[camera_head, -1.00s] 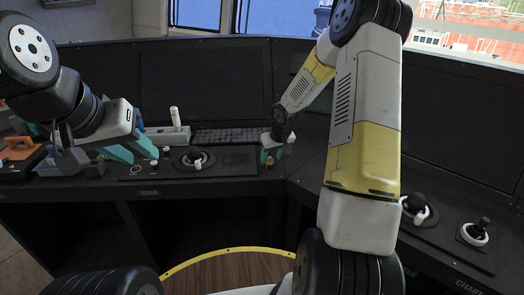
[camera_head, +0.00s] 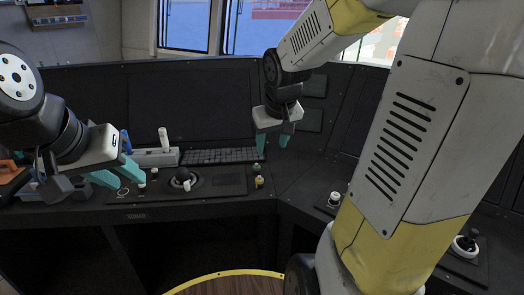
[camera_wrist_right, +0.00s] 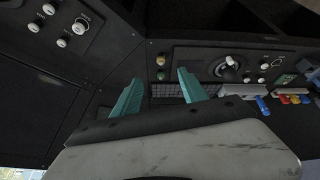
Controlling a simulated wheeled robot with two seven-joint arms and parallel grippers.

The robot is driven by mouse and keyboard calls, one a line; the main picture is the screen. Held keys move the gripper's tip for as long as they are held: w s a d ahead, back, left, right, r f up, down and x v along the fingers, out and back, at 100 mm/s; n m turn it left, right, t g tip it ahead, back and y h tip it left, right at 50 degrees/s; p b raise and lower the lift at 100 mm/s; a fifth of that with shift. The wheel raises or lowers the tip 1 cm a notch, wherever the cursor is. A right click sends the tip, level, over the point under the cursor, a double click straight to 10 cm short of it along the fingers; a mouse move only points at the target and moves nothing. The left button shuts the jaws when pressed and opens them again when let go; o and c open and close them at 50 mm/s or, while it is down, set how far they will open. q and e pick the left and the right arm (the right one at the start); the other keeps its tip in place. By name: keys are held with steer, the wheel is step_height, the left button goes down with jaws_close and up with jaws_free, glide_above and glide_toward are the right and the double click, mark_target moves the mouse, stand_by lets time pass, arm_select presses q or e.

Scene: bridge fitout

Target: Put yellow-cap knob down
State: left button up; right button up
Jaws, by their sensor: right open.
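The yellow-cap knob (camera_head: 259,182) stands upright on the black console near its front edge, right of the joystick panel; it also shows in the right wrist view (camera_wrist_right: 160,61). A green-capped knob (camera_head: 259,169) stands just behind it and shows in the right wrist view (camera_wrist_right: 161,76). My right gripper (camera_head: 272,148) is open and empty, raised above and behind the knobs, touching neither. Its two teal fingers show apart in the right wrist view (camera_wrist_right: 160,77). My left gripper (camera_head: 131,184) is open at the left of the console, near a small white-capped knob (camera_head: 142,186).
A joystick (camera_head: 183,177) sits on a panel left of the knobs. A keyboard (camera_head: 220,156) and a grey block with a white upright handle (camera_head: 163,137) lie behind it. Monitors rise at the back. Bare console surface lies right of the knobs. Another joystick (camera_head: 465,244) is at far right.

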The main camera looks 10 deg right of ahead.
steer(key=s+a+r+y, duration=0.1)
steer(key=s+a+r, duration=0.1)
steer(key=s, duration=0.6)
steer(key=s+a+r+m+t+y, duration=0.1)
steer(key=s+a+r, duration=0.1)
steer(key=s, duration=0.5)
steer(key=shift+v, duration=0.9)
